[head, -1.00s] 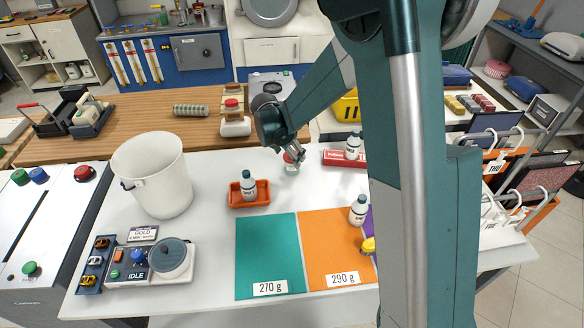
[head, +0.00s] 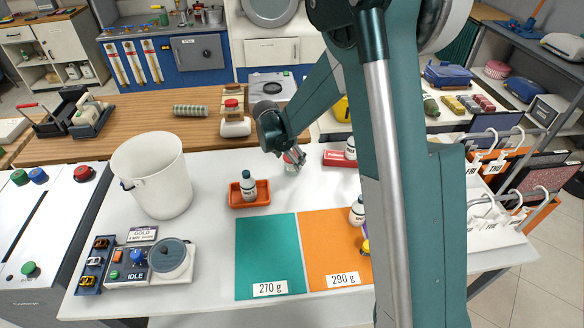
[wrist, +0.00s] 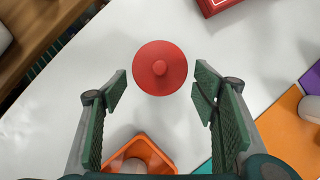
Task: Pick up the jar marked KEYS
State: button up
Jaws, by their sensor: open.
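A jar with a round red lid (wrist: 160,68) stands on the white table, seen from above in the wrist view. It also shows small in the head view (head: 290,166), partly covered by my gripper. No label is readable on it, so I cannot tell whether it says KEYS. My gripper (wrist: 160,82) is open, with one finger on each side of the lid's near edge. The lid lies slightly ahead of the fingertips, with gaps on both sides. Nothing is held.
An orange tray (head: 264,200) with a white bottle (head: 248,186) stands just in front of the jar. A red box (head: 338,158) lies to its right. A white bucket (head: 178,200) is at left. Teal (head: 268,250) and orange (head: 325,240) mats lie in front.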

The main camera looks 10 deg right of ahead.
dwell(0.3)
jog(key=shift+b+x, duration=0.45)
jog(key=shift+x, duration=2.15)
jog(key=shift+w, duration=0.1)
jog(key=shift+r, duration=0.1)
jog(key=c, duration=1.1)
